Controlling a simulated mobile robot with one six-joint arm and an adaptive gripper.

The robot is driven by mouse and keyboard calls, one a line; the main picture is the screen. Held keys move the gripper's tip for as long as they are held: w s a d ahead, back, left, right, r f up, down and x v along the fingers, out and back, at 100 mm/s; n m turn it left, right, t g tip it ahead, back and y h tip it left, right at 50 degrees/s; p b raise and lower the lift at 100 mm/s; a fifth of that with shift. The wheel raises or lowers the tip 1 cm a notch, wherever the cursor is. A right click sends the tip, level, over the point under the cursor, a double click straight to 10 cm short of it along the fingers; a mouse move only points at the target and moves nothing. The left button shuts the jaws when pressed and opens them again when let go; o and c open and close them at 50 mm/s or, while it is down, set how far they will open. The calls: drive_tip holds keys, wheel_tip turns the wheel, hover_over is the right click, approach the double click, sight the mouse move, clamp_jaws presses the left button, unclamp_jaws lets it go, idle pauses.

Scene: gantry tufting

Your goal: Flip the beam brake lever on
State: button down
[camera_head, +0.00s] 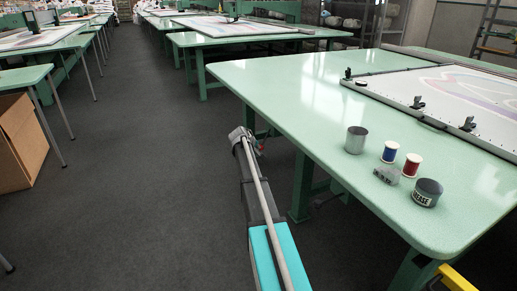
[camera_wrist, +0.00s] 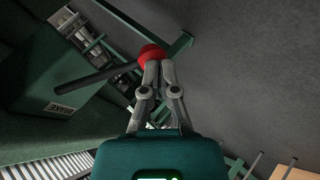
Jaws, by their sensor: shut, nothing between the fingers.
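In the wrist view the beam brake lever is a dark rod (camera_wrist: 95,77) with a round red knob (camera_wrist: 152,52) at its end. The rod runs from a green box marked BRAKE (camera_wrist: 62,107), at the left, to the knob at the top centre. My gripper (camera_wrist: 159,65) is shut and empty, its fingertips at the knob's lower edge in the picture. I cannot tell whether they touch it.
A pale green table (camera_head: 290,85) holds a grey tin (camera_head: 356,140), blue (camera_head: 390,151) and red (camera_head: 412,165) spools, a dark grease tin (camera_head: 427,192) and a tufting frame (camera_head: 440,108). A green table leg (camera_head: 302,188) is near my arm. The aisle floor is clear; a cardboard box (camera_head: 20,143) stands left.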

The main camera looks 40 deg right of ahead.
drive_tip(key=shift+s+d, duration=0.1)
drive_tip(key=shift+d, duration=0.05)
idle(0.3)
drive_tip(key=a+f+p+v, duration=0.2)
drive_tip(key=p+v, duration=0.5)
drive_tip(key=v, duration=0.7)
drive_tip(key=shift+w, duration=0.2)
drive_tip(key=shift+a+f, duration=0.15)
drive_tip(key=s+a+f+g+y, duration=0.2)
drive_tip(key=s+a+f+y, duration=0.15)
drive_tip(key=s+a, duration=1.25)
drive_tip(key=s+a+f+g+y, duration=0.2)
drive_tip(key=s+a+y, duration=0.3)
drive_tip(key=s+a, duration=1.1)
drive_tip(key=w+a+r+p, duration=0.1)
drive_tip(key=r+p, duration=1.1)
drive_tip(key=p, duration=0.1)
drive_tip(key=w+a+r+p, duration=0.1)
drive_tip(key=w+r+p, duration=0.1)
drive_tip(key=r+p, duration=1.1)
